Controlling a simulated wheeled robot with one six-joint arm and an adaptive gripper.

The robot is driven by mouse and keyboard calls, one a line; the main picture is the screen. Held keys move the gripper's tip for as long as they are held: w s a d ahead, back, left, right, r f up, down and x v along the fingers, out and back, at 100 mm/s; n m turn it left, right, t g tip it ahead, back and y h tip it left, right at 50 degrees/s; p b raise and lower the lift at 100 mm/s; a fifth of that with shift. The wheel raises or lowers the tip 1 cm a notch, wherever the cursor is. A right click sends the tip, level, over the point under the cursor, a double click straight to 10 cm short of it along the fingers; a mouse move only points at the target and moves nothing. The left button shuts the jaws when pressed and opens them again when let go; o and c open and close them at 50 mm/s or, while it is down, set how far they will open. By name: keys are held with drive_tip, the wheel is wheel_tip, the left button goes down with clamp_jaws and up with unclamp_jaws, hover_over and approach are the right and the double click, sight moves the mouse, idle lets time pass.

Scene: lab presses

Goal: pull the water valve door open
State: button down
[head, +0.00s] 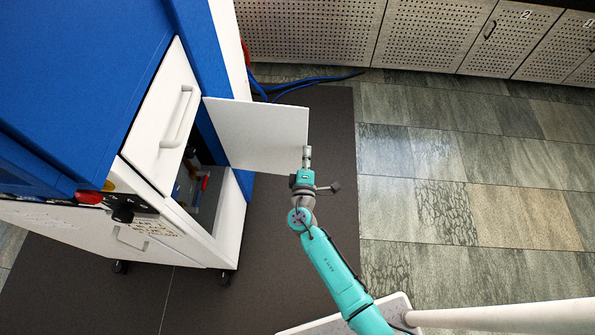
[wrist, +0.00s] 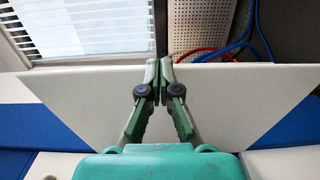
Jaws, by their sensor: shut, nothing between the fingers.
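The water valve door (head: 255,135) is a plain white panel on the blue and white press. It stands swung well out from the press, and the compartment behind it shows. A small red part (head: 205,183) is visible in the dark opening. My gripper (head: 307,152) is at the door's free outer edge in the head view. In the wrist view the white door (wrist: 230,100) spreads behind my gripper (wrist: 160,68), whose fingertips meet near its upper edge with nothing between them. I cannot tell whether the fingers touch the door.
A white panel with a handle (head: 180,118) is above the opening. Blue hoses (head: 290,84) lie on the floor behind the door. Perforated cabinets (head: 425,35) line the back. The dark mat (head: 290,220) and tiled floor (head: 480,200) to the right are clear.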

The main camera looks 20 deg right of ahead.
drive_tip(key=x, duration=0.7)
drive_tip(key=shift+w+d, duration=0.2)
drive_tip(key=shift+s, duration=0.1)
